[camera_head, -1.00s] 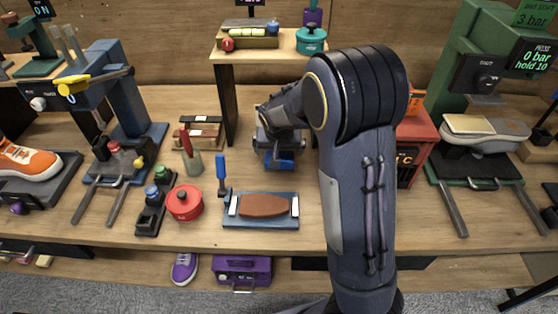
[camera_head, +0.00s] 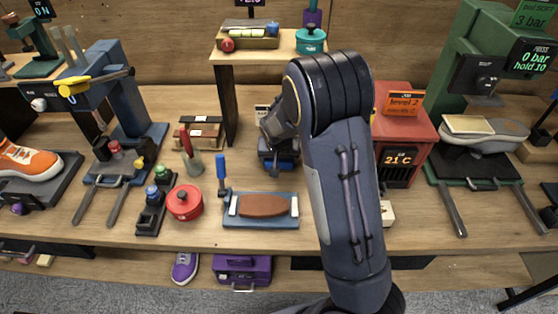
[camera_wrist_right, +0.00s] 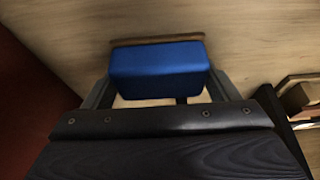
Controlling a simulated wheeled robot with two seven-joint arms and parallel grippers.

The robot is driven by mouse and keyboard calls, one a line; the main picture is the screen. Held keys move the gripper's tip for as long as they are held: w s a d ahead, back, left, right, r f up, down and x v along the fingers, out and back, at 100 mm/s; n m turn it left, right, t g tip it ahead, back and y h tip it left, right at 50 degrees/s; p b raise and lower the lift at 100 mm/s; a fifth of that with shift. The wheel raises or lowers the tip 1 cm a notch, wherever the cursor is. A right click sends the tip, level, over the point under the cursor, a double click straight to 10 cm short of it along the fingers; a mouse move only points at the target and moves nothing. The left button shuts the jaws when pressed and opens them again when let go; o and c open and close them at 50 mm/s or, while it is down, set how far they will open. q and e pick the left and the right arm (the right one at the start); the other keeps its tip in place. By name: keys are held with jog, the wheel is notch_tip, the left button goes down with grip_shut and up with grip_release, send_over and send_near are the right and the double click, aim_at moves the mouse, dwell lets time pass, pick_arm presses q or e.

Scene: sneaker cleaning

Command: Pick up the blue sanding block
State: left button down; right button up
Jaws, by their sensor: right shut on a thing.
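The blue sanding block (camera_wrist_right: 158,72) shows in the right wrist view between the two fingers of my right gripper (camera_wrist_right: 160,84). The gripper is shut on it, with a finger at each side. A thin brown strip (camera_wrist_right: 157,40) lies along the block's far edge; I cannot tell whether it is part of the block. In the head view my right gripper (camera_head: 279,154) is over the middle of the bench, right of the shelf leg. Only a dark blue bit of the block (camera_head: 284,166) shows there. I cannot tell whether the block touches the bench. My left gripper is not in view.
A red heater box (camera_head: 405,140) stands right of my right arm. A blue-based tray with a brown pad (camera_head: 262,223) lies in front of the gripper. A red pot (camera_head: 184,203) and a small shelf (camera_head: 224,58) are to the left. Bare wood shows around the block.

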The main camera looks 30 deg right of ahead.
notch_tip(320, 180, up, 10)
jog(key=shift+r, duration=0.1)
dwell(0.4)
